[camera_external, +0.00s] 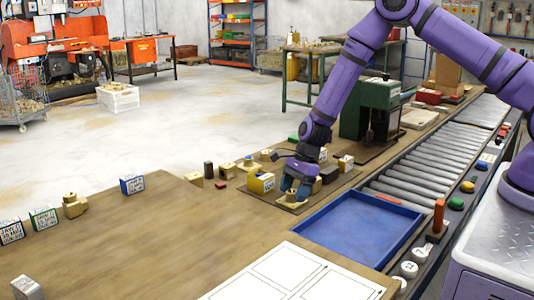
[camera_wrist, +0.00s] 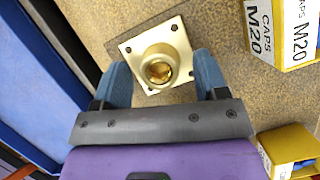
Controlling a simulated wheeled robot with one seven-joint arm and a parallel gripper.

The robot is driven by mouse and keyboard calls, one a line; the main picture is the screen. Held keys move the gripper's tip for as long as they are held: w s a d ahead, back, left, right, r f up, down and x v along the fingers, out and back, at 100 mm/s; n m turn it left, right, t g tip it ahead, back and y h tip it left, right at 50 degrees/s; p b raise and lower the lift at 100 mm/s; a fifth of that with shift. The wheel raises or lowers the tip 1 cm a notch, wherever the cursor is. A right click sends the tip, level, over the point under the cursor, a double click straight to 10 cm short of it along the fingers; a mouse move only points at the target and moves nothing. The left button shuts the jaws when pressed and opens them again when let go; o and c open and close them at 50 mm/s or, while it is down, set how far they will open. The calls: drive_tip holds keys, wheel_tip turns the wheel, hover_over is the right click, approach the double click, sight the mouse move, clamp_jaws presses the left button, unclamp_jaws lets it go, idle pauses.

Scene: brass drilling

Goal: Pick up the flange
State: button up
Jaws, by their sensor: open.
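The flange is a brass square plate with corner holes and a round raised neck with an open bore (camera_wrist: 180,38). In the wrist view it lies flat on a speckled brown surface. My gripper (camera_wrist: 162,78) is open, with one blue finger on either side of the flange's near part and a gap visible beside each. The neck shows between the fingertips. In the external view my gripper (camera_external: 295,190) is low over the brown board beside the blue tray, and it hides much of the flange there.
A yellow and white M20 caps box (camera_wrist: 262,32) stands right of the flange, and it also shows in the external view (camera_external: 262,183). A yellow bin (camera_wrist: 288,148) is nearer. The empty blue tray (camera_external: 350,228) and roller conveyor (camera_external: 425,165) lie right. Several brass parts stand behind.

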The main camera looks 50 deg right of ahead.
drive_tip(key=shift+c, duration=0.5)
clamp_jaws()
